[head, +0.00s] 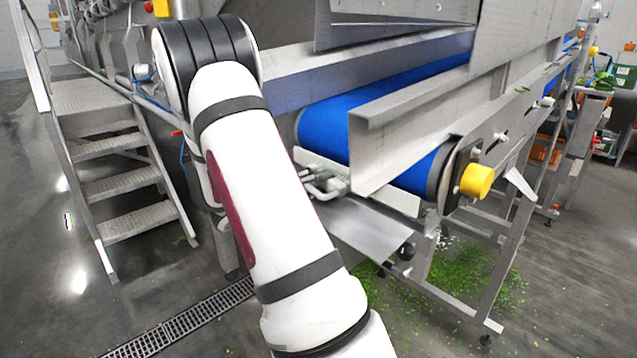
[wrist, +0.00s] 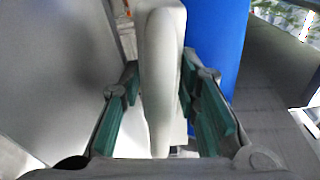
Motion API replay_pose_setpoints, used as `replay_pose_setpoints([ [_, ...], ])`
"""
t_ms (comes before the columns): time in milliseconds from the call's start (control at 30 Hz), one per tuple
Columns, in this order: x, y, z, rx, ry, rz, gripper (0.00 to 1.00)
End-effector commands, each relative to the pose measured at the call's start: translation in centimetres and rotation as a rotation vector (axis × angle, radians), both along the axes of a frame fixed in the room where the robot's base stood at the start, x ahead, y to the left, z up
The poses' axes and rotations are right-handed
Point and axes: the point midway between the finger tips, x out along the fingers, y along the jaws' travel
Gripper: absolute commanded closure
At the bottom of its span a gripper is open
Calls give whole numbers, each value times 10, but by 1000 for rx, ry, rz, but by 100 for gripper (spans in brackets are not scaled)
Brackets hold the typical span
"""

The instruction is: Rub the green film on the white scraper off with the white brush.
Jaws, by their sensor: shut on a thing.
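My gripper (wrist: 160,90), with teal finger pads, is shut on the long pale handle of the white brush (wrist: 162,70), which stands lengthwise in the middle of the wrist view. The brush's bristles cannot be made out. In the head view, a pale strip under the blue belt's end looks like the white scraper (head: 385,193); the metal guard and my arm hide part of it. I cannot make out green film on it. In the head view my arm hides most of the gripper; grey finger-like parts show just beside the strip.
The blue belt (head: 345,108) runs beside a steel guard (head: 400,135). A yellow knob (head: 477,180) sticks out at the belt's end. Steel steps (head: 120,183) stand at the left. Green scraps (head: 460,285) lie on the floor beneath the frame.

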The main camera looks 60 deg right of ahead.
Motion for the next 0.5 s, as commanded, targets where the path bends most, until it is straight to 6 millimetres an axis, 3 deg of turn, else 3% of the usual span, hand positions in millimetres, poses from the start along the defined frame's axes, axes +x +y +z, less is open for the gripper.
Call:
replay_pose_setpoints([
  [500, -2, -10, 1, -1, -1, -1, 100],
])
